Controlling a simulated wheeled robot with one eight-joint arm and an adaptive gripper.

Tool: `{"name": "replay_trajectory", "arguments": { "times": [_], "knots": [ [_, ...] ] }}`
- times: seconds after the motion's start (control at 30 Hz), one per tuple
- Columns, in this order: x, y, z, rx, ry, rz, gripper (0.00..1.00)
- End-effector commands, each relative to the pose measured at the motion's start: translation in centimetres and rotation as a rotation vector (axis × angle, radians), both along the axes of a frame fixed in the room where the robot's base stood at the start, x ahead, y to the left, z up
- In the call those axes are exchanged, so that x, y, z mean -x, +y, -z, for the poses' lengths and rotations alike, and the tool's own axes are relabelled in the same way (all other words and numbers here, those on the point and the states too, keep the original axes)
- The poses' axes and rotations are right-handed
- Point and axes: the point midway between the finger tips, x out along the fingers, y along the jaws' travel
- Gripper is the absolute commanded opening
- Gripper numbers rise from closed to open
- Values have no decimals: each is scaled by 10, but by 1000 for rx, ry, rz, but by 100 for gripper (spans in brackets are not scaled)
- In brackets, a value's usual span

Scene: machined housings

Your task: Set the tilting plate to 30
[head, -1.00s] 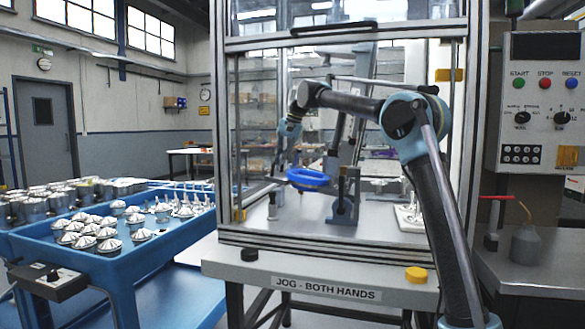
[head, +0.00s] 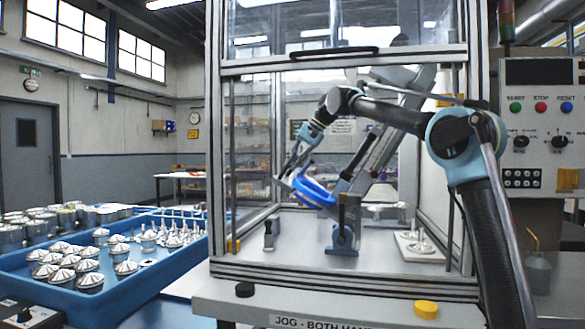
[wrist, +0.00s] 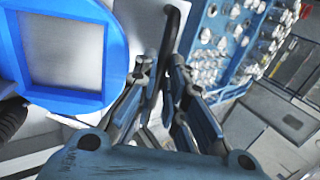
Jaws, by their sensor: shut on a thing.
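The tilting plate shows in the head view as a blue round rim (head: 314,193) on a blue stand (head: 342,232) inside the framed enclosure. It slopes, left side high and right side low. I cannot read an angle scale. In the wrist view the blue rim (wrist: 122,45) surrounds a square grey face at the left. My gripper (head: 284,174) is at the plate's raised left side.
A grey bar (head: 385,135) leans up to the right behind the stand. The enclosure's posts (head: 216,130) and sill (head: 340,283) bound the opening. A blue tray (head: 120,270) of metal parts stands left. A control panel (head: 541,130) is at right.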

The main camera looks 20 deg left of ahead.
Motion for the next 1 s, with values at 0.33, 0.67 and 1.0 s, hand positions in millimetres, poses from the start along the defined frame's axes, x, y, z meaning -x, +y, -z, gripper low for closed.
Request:
{"name": "replay_trajectory", "arguments": {
  "times": [0.33, 0.67, 1.0],
  "knots": [
    [-3, -9, 1, 15, -1, 2, 17],
    [0, -4, 1, 10, 0, -1, 31],
    [-6, -33, -9, 11, 0, 2, 31]
  ]
}}
